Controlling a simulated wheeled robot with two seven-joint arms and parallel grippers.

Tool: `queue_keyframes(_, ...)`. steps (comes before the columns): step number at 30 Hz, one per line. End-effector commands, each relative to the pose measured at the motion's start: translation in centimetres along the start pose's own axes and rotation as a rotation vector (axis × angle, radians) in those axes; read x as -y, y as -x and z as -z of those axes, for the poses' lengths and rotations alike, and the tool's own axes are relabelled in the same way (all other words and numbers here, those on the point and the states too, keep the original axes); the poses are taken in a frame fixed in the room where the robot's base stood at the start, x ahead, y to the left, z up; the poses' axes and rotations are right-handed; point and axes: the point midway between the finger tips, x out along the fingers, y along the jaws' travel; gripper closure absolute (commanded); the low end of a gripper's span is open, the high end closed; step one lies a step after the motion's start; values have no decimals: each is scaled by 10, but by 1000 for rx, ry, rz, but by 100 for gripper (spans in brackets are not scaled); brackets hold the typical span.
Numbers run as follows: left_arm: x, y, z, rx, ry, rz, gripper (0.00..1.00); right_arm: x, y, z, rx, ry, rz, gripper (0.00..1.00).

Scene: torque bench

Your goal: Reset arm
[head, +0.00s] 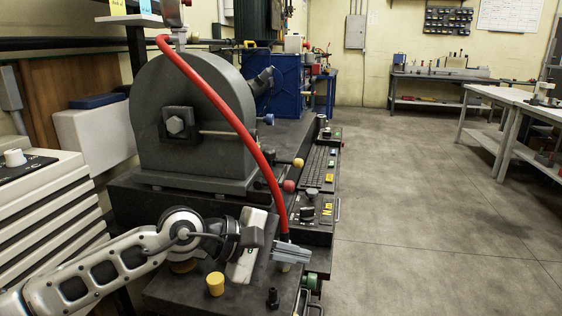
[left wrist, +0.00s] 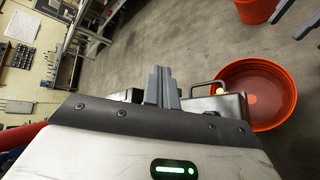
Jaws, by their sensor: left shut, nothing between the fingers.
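My left arm comes in from the lower left of the head view, over the front of the bench. My left gripper (head: 292,252) is at the bench's front right, with its fingers together and empty. It sits by the lower end of the red hose (head: 237,113); I cannot tell whether they touch. In the left wrist view the closed fingers of the left gripper (left wrist: 162,72) point out over the floor.
The large grey round-topped machine (head: 195,115) stands behind the left arm. A yellow knob (head: 215,284) and a black fitting (head: 272,298) are on the bench front. An orange bucket (left wrist: 284,85) stands on the floor. Open floor (head: 410,200) lies to the right.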

Motion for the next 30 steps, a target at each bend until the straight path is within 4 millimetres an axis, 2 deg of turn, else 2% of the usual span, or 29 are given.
queue_keyframes(1, 7, -11, -29, 135, 232, -70, 100, 0, 1, 2, 2, 2, -1, 48)
queue_keyframes(3, 7, -14, -56, 300, 563, -161, 100, 0, 2, 2, 5, 5, -4, 48)
queue_keyframes(5, 4, -11, -71, 436, 856, -231, 100, 0, 2, 1, 9, 7, -5, 48)
queue_keyframes(7, 3, -3, -76, 587, 1209, -306, 100, -1, 2, 0, 14, 10, -7, 48)
queue_keyframes(11, 14, 17, -57, 854, 1877, -440, 100, -1, 2, 3, 15, 14, -9, 48)
queue_keyframes(12, 24, 24, -45, 933, 2083, -484, 100, -1, 2, 4, 13, 16, -10, 48)
queue_keyframes(14, 45, 33, -26, 1055, 2389, -554, 100, -1, 2, 7, 10, 19, -11, 48)
queue_keyframes(16, 79, 43, -4, 1201, 2737, -651, 100, -1, 3, 9, 9, 21, -12, 48)
queue_keyframes(17, 97, 46, 3, -1203, -2735, 663, 100, -1, 3, 10, 9, 22, -12, 48)
queue_keyframes(18, 123, 51, 12, -1124, -2538, 636, 100, -2, 4, 10, 11, 24, -12, 48)
queue_keyframes(20, 162, 58, 21, -1024, -2266, 604, 100, -2, 4, 9, 15, 26, -13, 48)
queue_keyframes(21, 187, 62, 23, -968, -2105, 588, 100, -2, 4, 8, 19, 27, -14, 48)
queue_keyframes(24, 242, 71, 21, -858, -1762, 558, 100, -2, 4, 6, 27, 31, -16, 48)
queue_keyframes(27, 282, 77, 13, -786, -1516, 540, 100, -3, 4, 4, 32, 34, -17, 48)
queue_keyframes(30, 304, 81, 6, -749, -1377, 529, 100, -3, 5, 4, 32, 36, -17, 48)
